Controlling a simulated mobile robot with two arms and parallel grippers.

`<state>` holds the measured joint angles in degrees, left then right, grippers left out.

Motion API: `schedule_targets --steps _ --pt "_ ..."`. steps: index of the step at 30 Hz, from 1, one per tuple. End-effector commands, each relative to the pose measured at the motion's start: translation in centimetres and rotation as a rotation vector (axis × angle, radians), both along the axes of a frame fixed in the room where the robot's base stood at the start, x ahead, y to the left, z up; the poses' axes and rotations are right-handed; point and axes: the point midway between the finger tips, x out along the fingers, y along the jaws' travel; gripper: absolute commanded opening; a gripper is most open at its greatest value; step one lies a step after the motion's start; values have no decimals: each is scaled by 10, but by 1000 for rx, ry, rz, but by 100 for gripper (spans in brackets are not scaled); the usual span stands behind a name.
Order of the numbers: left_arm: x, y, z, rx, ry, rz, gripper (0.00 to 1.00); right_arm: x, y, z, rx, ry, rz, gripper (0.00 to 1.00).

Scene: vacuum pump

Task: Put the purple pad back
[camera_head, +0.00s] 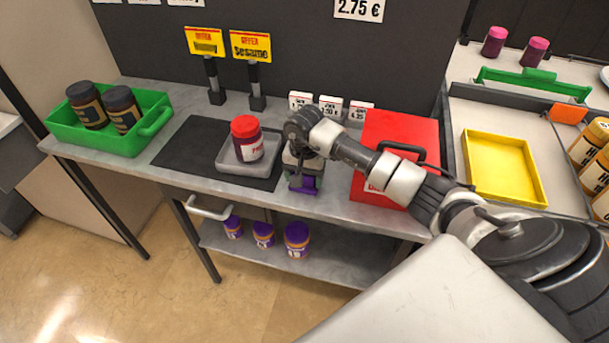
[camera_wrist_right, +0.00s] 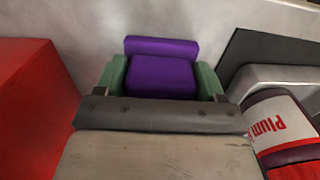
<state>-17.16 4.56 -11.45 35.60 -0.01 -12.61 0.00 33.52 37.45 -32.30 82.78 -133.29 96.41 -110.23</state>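The purple pad (camera_wrist_right: 163,75) sits between the two greenish fingers of my right gripper (camera_wrist_right: 161,82) in the right wrist view, with a finger against each side. In the head view, my right gripper (camera_head: 304,172) points down over the grey counter (camera_head: 330,205), between the grey tray and the red case. A bit of the purple pad (camera_head: 303,185) shows below it there. Whether the pad touches the counter I cannot tell. My left gripper is not in view.
A red-lidded jar (camera_head: 247,140) stands in the grey tray (camera_head: 268,163), left of my gripper. A red case (camera_head: 400,130) lies to the right. A green crate (camera_head: 85,138) with two dark jars stands far left. Several purple-lidded jars are on the lower shelf (camera_head: 335,265).

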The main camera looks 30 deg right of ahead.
Motion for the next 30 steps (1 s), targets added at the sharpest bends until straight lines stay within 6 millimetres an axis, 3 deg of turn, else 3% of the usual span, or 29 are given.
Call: schedule_targets --steps 4,15,30 --pt "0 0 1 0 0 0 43 0 0 1 1 -1 0 89" --pt "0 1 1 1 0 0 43 1 0 8 0 -4 1 89" --pt "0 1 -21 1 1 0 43 1 0 104 0 -4 0 89"
